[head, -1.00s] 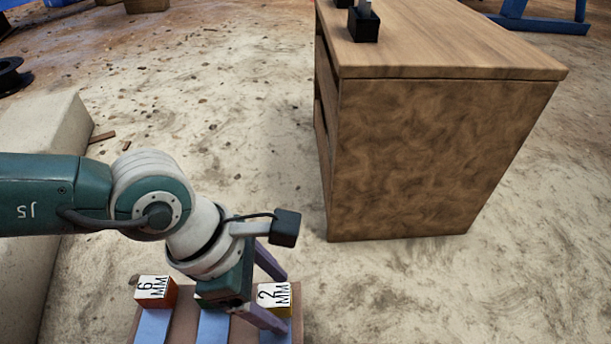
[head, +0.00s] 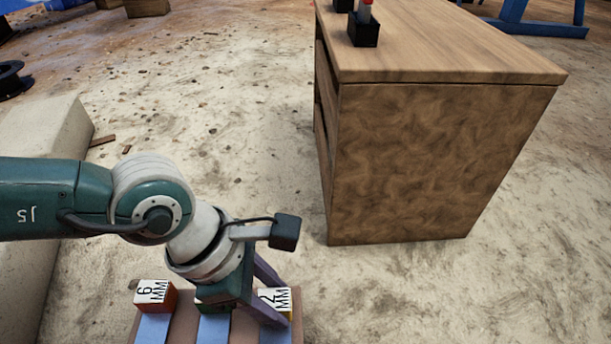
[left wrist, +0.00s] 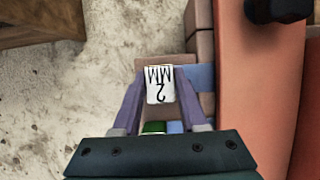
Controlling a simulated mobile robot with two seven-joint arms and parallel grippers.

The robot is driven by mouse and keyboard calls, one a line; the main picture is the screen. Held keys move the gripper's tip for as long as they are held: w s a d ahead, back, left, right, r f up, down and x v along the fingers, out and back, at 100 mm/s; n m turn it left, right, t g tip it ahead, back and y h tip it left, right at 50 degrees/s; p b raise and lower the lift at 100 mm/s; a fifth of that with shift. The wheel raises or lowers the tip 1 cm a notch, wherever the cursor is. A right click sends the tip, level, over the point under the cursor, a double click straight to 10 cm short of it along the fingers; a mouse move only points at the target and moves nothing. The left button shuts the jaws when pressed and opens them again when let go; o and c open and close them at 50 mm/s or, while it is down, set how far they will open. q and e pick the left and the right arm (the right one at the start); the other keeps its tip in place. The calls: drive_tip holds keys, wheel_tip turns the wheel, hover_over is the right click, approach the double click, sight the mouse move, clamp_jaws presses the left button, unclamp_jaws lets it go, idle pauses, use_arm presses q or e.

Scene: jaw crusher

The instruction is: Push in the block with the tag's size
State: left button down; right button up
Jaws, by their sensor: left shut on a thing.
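The 2 MM block (head: 274,300) is yellow at its side with a white top. It stands at the right end of the row, on a brown base with blue strips. My left gripper (head: 272,296) is shut on it. In the left wrist view the 2 MM block (left wrist: 160,86) sits between the two purple fingers (left wrist: 158,90). The red 6 MM block (head: 155,296) stands at the left of the row. A green block (head: 206,306) between them is mostly hidden by my gripper. No tag shows. My right gripper is out of view.
A wooden cabinet (head: 420,170) stands to the right of the arm, with small black holders (head: 363,32) on top. A pale concrete block (head: 45,140) lies at the left. An orange-red surface (left wrist: 255,90) is close at right in the left wrist view.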

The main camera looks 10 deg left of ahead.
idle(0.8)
use_arm(q)
drive_tip(key=s+p, duration=0.3)
drive_tip(key=shift+d+r, duration=0.2)
drive_tip(key=shift+d, duration=0.2)
drive_tip(key=shift+s+d+f, duration=0.1)
drive_tip(key=shift+s+d, duration=0.05)
drive_tip(key=c, duration=0.8)
unclamp_jaws()
drive_tip(key=o, duration=0.3)
drive_tip(key=shift+s+f, duration=0.1)
drive_tip(key=shift+o, duration=0.3)
drive_tip(key=shift+w, duration=0.2)
drive_tip(key=shift+s, duration=0.1)
